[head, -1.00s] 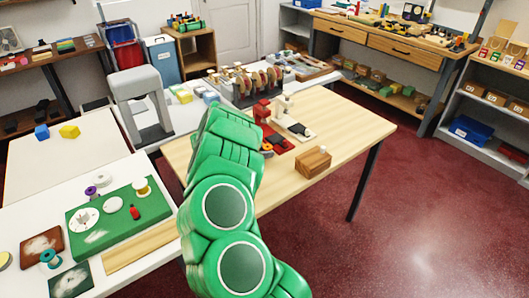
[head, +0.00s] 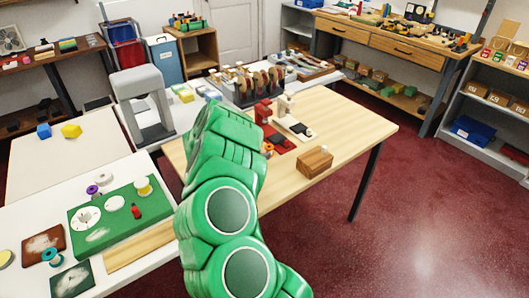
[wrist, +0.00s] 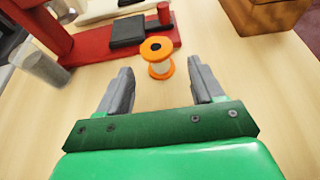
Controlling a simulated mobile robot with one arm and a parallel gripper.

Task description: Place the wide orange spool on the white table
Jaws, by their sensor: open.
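The orange spool (wrist: 157,59) stands upright on the pale wooden table, with orange flanges, a pale middle and a dark centre hole. In the wrist view my gripper (wrist: 160,72) is open and empty, its two grey fingers on either side of the line to the spool. The spool stands just ahead of and between the fingertips, with a gap on each side. In the head view the spool (head: 268,147) shows just right of my green arm, which hides the gripper. The white table (head: 20,222) is at the left front, holding a green board and several small items.
A red machine stand (wrist: 110,42) is close behind and left of the spool. A wooden block (wrist: 268,15) is to its right. On the white table, the green board (head: 118,228) carries white discs and small spools. A paler table (head: 80,165) stands behind it.

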